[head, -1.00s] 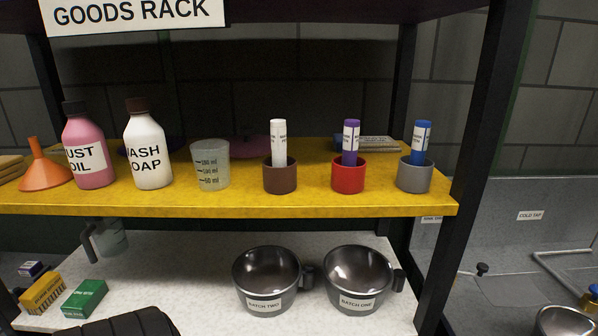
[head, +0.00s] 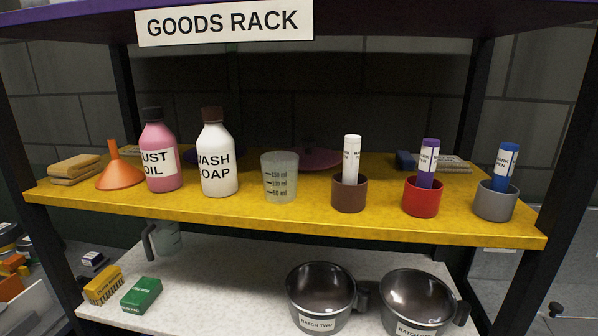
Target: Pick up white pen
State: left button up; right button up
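The white pen (head: 352,158) stands upright, slightly tilted, in a brown cup (head: 349,194) on the yellow shelf (head: 300,225). Its lower part is hidden inside the cup. To its right a purple pen (head: 428,163) stands in a red cup (head: 423,199), and a blue pen (head: 506,166) stands in a grey cup (head: 495,204). Neither of my grippers shows in the head view now.
Left of the brown cup stand a measuring beaker (head: 279,178), a white wash soap bottle (head: 217,155), a pink bottle (head: 160,155) and an orange funnel (head: 120,173). Dark rack posts (head: 556,190) flank the shelf. Steel pots (head: 321,290) sit on the white lower shelf (head: 235,290).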

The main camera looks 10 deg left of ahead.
aim_at(353, 143)
jog(key=z, duration=2.55)
jog(key=k, duration=1.35)
jog(key=u, duration=2.4)
